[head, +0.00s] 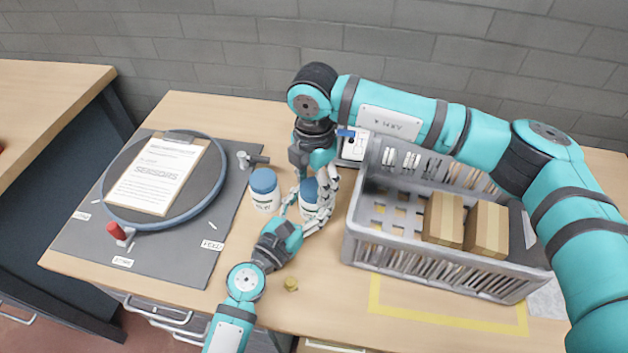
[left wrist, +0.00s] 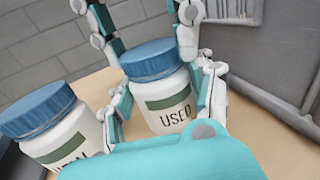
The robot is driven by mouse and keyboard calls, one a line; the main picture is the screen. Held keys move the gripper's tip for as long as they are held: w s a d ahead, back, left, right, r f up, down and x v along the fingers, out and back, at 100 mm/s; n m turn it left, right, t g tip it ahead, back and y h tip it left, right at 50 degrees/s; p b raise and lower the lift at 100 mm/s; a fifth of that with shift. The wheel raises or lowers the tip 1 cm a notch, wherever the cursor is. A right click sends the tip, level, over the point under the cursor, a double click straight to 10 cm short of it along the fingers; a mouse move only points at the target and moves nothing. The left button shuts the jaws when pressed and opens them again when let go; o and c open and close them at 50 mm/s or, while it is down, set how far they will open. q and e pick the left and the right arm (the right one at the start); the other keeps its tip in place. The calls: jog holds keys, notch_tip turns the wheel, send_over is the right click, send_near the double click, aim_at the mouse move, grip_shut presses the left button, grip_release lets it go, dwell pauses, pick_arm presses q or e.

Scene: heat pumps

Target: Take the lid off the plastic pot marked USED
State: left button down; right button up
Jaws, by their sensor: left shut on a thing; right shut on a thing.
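The pot marked USED (left wrist: 167,108) is white with a dark green band, and its blue lid (left wrist: 152,59) is on it. In the head view the pot (head: 308,200) stands on the table, partly hidden by my grippers. My left gripper (head: 302,212) is shut around the pot's body, with a finger on each side in the left wrist view (left wrist: 160,112). My right gripper (head: 318,180) comes from above and is shut at the lid. Its fingers stand on both sides of the lid in the left wrist view.
A second white pot (head: 265,190) with a blue lid stands close on the left. A grey crate (head: 352,232) with cardboard boxes is close on the right. A grey mat (head: 190,262) with a round plate and clipboard lies left.

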jog(key=n, duration=0.4)
jog(key=shift+n, duration=0.4)
jog(key=n, duration=0.6)
jog(key=shift+n, duration=0.4)
jog(key=n, duration=0.4)
jog(key=shift+n, duration=0.3)
jog(key=n, duration=0.6)
jog(key=shift+n, duration=0.4)
jog(key=n, duration=0.4)
jog(key=shift+r+n, duration=0.1)
jog(key=shift+n, duration=0.2)
jog(key=n, duration=0.6)
jog(key=shift+n, duration=0.4)
jog(key=n, duration=0.6)
jog(key=shift+n, duration=0.4)
jog(key=n, duration=0.5)
jog(key=shift+n, duration=0.4)
